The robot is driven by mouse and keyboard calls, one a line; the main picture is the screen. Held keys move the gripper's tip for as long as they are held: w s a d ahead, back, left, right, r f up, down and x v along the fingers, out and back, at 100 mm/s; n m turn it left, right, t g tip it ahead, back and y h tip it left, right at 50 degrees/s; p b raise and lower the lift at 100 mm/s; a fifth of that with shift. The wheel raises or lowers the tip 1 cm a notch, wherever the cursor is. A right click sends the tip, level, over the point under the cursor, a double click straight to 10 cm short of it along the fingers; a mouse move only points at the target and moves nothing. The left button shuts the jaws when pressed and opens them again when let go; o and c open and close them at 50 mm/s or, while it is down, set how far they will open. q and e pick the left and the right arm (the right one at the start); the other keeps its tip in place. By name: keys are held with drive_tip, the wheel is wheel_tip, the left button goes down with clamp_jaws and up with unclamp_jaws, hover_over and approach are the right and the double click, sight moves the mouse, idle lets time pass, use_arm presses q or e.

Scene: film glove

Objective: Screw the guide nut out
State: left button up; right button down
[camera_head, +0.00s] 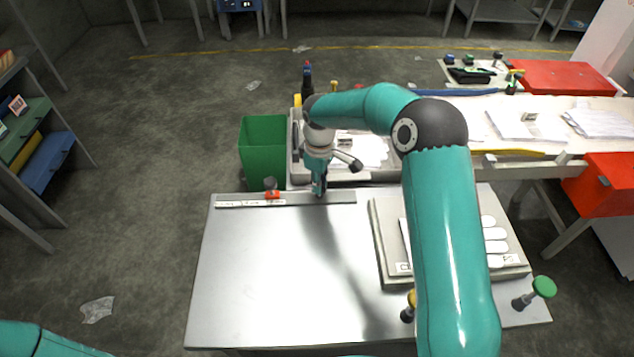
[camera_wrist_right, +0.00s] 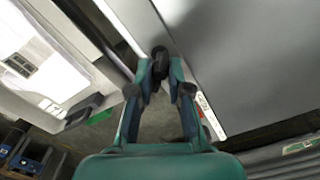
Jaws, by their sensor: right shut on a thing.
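My right gripper (camera_head: 319,192) points down at the right part of a metal guide rail (camera_head: 340,197) along the far edge of the steel table. It is shut on a small dark round part, which looks like the guide nut. In the right wrist view this nut (camera_wrist_right: 159,51) sits between the fingertips of my right gripper (camera_wrist_right: 160,66). In the head view the fingers hide it. An orange-red piece with a dark knob (camera_head: 272,190) stands on the left part of the rail. My left arm shows only at the bottom left; its gripper is out of view.
The steel table (camera_head: 260,270) is bare at left. A flat grey unit (camera_head: 385,240) with white glove shapes lies under my right arm. A green-knobbed handle (camera_head: 543,287) is at the right corner. A green bin (camera_head: 264,145) stands behind the table.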

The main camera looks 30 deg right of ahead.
drive_tip(key=n, duration=0.7)
drive_tip(key=shift+w+r, duration=0.15)
drive_tip(key=shift+w, duration=0.05)
drive_tip(key=n+p, duration=0.1)
drive_tip(key=n, duration=0.3)
drive_tip(key=shift+n, duration=1.9)
drive_tip(key=shift+d, duration=0.1)
drive_tip(key=c, duration=1.1)
unclamp_jaws()
drive_tip(key=shift+d, duration=0.1)
